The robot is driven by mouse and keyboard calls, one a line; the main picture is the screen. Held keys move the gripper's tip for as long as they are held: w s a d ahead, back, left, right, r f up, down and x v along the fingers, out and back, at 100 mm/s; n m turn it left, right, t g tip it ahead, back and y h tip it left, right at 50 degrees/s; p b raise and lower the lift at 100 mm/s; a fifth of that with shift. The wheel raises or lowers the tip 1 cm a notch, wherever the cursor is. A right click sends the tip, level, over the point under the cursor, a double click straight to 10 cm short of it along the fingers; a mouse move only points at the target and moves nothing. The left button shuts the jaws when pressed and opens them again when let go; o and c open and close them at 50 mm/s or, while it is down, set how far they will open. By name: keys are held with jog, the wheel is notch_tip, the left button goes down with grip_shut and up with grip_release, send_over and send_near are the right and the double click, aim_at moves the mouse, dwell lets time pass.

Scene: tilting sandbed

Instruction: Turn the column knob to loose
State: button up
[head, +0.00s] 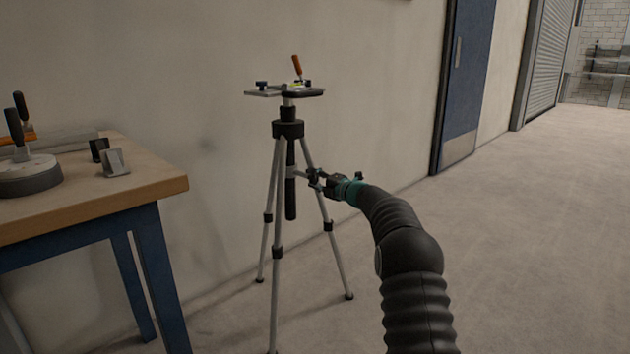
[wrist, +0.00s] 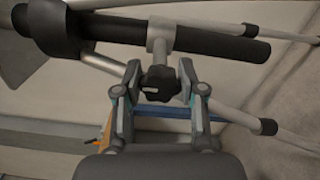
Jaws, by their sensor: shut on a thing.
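A tripod (head: 288,130) with a black collar and grey legs stands on the floor near the wall. Its dark centre column (head: 291,190) hangs below the collar and crosses the top of the wrist view (wrist: 220,45). A black lobed knob (wrist: 160,84) sits on a light grey clamp (wrist: 162,38) around the column. My gripper (wrist: 159,88) is shut on the knob, with one finger on each side of it. In the head view my gripper (head: 314,178) reaches the tripod from the right; the knob is too small to make out there.
A wooden-topped bench (head: 90,190) with blue legs stands at the left, with a round grey base (head: 28,175) and small parts on it. A plate with an orange-handled part (head: 297,67) tops the tripod. The floor at the right is clear.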

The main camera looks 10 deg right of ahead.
jog(key=shift+d, duration=0.1)
jog(key=o, duration=1.1)
jog(key=shift+o, duration=0.2)
jog(key=v, duration=1.2)
